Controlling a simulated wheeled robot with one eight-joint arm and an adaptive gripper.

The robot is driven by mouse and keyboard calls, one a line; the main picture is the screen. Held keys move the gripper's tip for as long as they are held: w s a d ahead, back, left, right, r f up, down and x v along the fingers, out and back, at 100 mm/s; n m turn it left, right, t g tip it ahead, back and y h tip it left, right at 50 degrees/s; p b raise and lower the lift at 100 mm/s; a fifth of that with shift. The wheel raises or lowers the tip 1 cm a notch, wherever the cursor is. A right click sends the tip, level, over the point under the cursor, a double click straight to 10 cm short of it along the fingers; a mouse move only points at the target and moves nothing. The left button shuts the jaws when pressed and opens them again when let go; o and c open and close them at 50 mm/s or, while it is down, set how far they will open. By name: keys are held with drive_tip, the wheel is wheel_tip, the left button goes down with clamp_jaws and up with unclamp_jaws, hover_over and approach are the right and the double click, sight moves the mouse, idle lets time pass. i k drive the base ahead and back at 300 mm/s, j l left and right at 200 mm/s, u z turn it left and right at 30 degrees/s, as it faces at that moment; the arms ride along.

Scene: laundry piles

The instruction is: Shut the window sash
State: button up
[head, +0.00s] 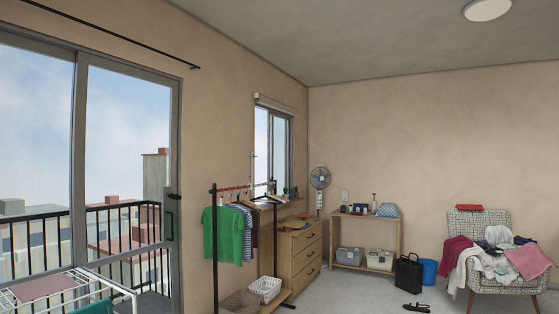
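The window (291,140) is in the left wall near the room's corner, above a wooden dresser, with a rolled blind at its top. A grey-framed sash (280,140) with a bluish pane shows in its right part. The left part looks paler. The window is seen at a steep angle and small, so I cannot tell how far the sash stands open. The clothes rack hides part of the window's lower edge. My gripper is not in view.
A glass balcony door (175,150) stands at the left, with a drying rack (125,287) before it. A clothes rack (214,270) and a dresser (306,252) stand below the window. A laundry-covered armchair (478,222) is at the right. Floor (365,300) is clear mid-room.

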sight(269, 113)
drive_tip(key=i+j+u, duration=0.15)
drive_tip(key=i, duration=0.3)
drive_tip(key=i+j+u, duration=0.2)
drive_tip(key=i, duration=0.3)
drive_tip(key=i+z, duration=0.3)
drive_tip(key=i, duration=0.3)
drive_tip(key=i+j+z, duration=0.1)
drive_tip(key=i+z, duration=0.2)
drive_tip(key=i, duration=0.25)
drive_tip(key=i+j+z, duration=0.3)
drive_tip(key=i, duration=0.25)
drive_tip(key=i+l, duration=0.1)
drive_tip(key=i, duration=0.6)
drive_tip(key=i+u, duration=0.15)
drive_tip(key=i, duration=0.55)
drive_tip(key=i+l, duration=0.25)
drive_tip(key=i, duration=0.4)
drive_tip(key=i+j, duration=0.2)
drive_tip(key=i, duration=0.9)
drive_tip(key=i+j+u, duration=0.1)
drive_tip(key=i, duration=1.75)
drive_tip(key=i+l+u, duration=0.1)
drive_tip(key=i, duration=0.7)
